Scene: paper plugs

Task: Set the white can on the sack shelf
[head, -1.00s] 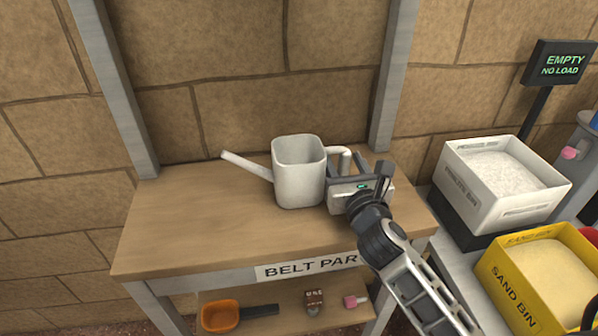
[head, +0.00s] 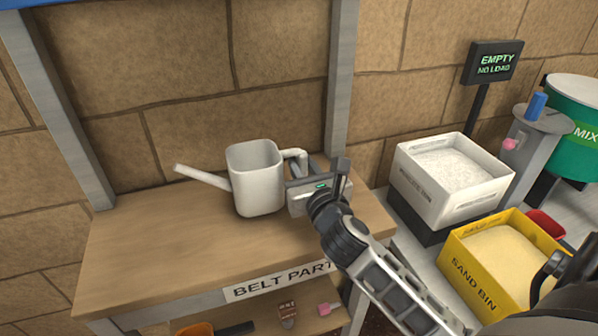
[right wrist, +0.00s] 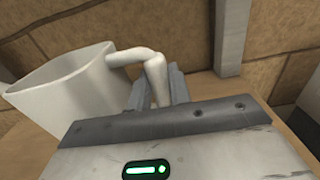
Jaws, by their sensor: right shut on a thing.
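The white can (head: 257,180), a watering can with a long spout pointing left, is upright at the wooden shelf marked "BELT PART" (head: 180,245). I cannot tell whether its base touches the board. My right gripper (head: 300,172) is at its right side, shut on the handle. In the right wrist view the can (right wrist: 65,95) is at the left, and its handle runs down between the fingers of my right gripper (right wrist: 158,92). No sack shelf label is readable here. My left gripper is not in view.
A grey post (head: 342,85) stands close behind my right gripper. A white bin of pale grains (head: 440,205) and a yellow sand bin (head: 470,270) stand to the right. A lower board holds an orange scoop (head: 195,329) and small items. The front of the upper shelf is clear.

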